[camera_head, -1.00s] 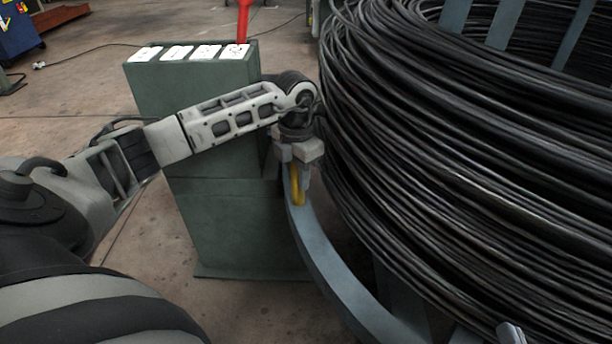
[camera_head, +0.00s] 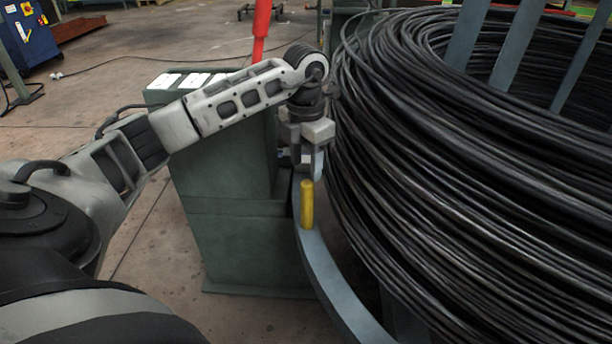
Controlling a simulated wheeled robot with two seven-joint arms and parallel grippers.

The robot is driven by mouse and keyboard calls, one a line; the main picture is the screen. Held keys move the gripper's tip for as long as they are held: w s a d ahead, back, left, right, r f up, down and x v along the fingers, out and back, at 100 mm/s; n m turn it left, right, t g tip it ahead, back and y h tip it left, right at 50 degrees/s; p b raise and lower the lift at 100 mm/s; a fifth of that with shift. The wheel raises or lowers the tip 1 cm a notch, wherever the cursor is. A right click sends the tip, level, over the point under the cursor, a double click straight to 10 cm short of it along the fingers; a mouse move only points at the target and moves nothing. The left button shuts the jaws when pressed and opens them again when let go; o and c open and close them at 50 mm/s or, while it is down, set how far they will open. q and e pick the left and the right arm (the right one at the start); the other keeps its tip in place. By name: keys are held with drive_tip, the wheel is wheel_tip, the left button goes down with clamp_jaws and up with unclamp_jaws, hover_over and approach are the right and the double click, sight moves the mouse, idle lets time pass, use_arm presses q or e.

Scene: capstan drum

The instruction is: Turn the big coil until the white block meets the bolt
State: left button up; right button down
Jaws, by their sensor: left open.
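The big coil of black wire (camera_head: 440,170) fills the right side, held by blue-grey uprights. A blue-grey curved rim (camera_head: 330,272) runs along its lower left. A yellow upright peg (camera_head: 307,205) stands on this rim. My left gripper (camera_head: 307,170) is open, pointing down just above and behind the peg's top, with nothing seen between its fingers. I cannot make out the white block or the bolt for sure. My right gripper is out of view.
A green cabinet (camera_head: 228,225) with white labels on top stands close to the left of the rim. A red handle (camera_head: 261,28) rises behind it. A blue machine (camera_head: 22,38) is far left. The concrete floor between is mostly clear.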

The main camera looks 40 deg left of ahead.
use_arm(q)
wheel_tip(320, 180, up, 6)
drive_tip(key=shift+f+p, duration=0.25)
drive_tip(key=shift+p, duration=0.35)
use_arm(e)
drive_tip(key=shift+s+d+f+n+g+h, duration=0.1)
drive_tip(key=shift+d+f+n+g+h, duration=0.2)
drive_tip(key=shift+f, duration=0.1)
